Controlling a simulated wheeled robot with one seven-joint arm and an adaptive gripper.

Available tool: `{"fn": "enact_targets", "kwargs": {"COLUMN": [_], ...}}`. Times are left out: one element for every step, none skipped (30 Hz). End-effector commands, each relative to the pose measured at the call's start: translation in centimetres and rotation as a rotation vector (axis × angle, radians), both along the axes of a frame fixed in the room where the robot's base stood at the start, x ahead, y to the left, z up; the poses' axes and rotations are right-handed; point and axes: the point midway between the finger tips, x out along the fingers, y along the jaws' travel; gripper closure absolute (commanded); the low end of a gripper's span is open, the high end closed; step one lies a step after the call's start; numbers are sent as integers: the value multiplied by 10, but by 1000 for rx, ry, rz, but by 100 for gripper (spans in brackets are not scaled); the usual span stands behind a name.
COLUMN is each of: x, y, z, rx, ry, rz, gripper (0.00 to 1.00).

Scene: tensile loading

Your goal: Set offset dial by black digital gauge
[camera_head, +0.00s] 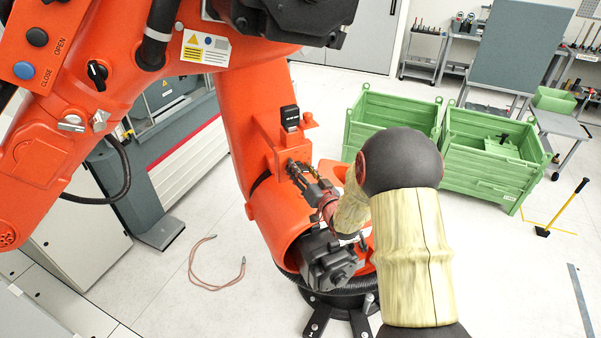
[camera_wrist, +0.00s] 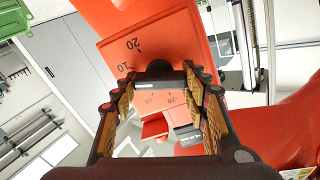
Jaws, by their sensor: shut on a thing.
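The black digital gauge (camera_head: 289,118) stands on top of an orange bracket on the large orange machine arm. In the wrist view its dark body with a small display (camera_wrist: 188,136) shows beyond the right finger. The offset dial is a dark rounded knob (camera_wrist: 159,67) at the fingertips, on an orange plate (camera_wrist: 180,38) marked with 10s and 20s. My gripper (camera_wrist: 159,79) is shut on the dial, a finger on either side. In the head view my gripper (camera_head: 296,168) is at the bracket, below the gauge; the dial is hidden there. The gauge reading is too small to read.
The orange machine arm (camera_head: 228,110) rises close by my arm and crosses the upper left. Green crates (camera_head: 490,165) stand at the right. A reddish hose (camera_head: 205,285) lies on the floor at the left. The floor at lower right is mostly clear.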

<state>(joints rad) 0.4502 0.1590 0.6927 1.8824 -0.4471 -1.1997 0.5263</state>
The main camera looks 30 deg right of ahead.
Motion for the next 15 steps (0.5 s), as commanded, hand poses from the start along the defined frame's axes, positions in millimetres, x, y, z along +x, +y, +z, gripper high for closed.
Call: {"fn": "enact_targets", "kwargs": {"x": [0,0,0,0,0,0,0,0,0,0,0,0,0,0,0], "y": [0,0,0,-1,-1,-1,-1,-1,-1,-1,-1,-1,-1,-1,-1], "z": [-1,-1,-1,-1,-1,-1,-1,-1,-1,-1,-1,-1,-1,-1,-1], "rx": [26,43,63,78,91,107,117,127,138,144,150,157,162,165,167], "ry": [-1,-2,-2,-3,-3,-3,-4,-4,-5,-5,-5,-5,-5,-5,-6], "rz": [0,0,0,0,0,-1,-1,-1,-1,-1,-1,-1,-1,-1,-1], "gripper": [81,81,81,81,81,81,81,81,81,81,81,81,81,81,81]}}
